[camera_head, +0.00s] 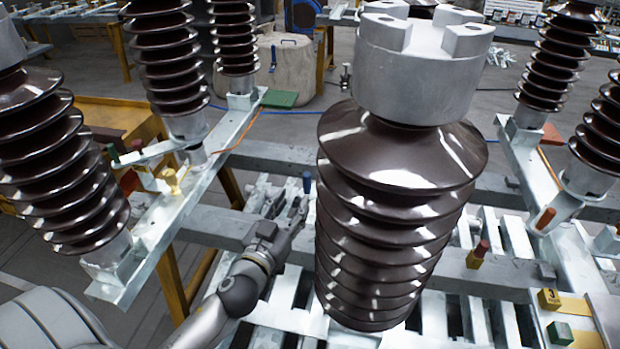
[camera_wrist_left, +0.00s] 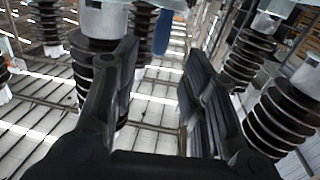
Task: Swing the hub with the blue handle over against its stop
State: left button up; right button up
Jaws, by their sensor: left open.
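The blue handle (camera_head: 307,182) is a small upright blue grip in the middle of the head view, just left of the big front insulator. It also shows as a blue upright shape between the fingertips, toward the top, in the left wrist view (camera_wrist_left: 162,32). Its hub is not clearly visible; my gripper and the front insulator crowd that spot. I cannot make out the stop. My left gripper (camera_head: 287,207) is just below and left of the blue handle. In the left wrist view its fingers (camera_wrist_left: 160,58) are spread, with nothing between them nearby. My right gripper is not in view.
A large brown ribbed insulator (camera_head: 390,230) with a grey metal cap stands close on the right of my left gripper. More insulators (camera_head: 55,160) stand at left and right on metal rails.

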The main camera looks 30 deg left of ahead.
aim_at(305, 182)
pick_arm(q)
jog(key=w, duration=0.2)
jog(key=w+p, duration=0.1)
jog(key=w, duration=0.5)
jog(key=shift+a, duration=0.4)
jog(key=shift+w+a+p, duration=0.1)
jog(key=shift+w+p, duration=0.3)
jog(key=shift+w, duration=0.45)
grip_shut()
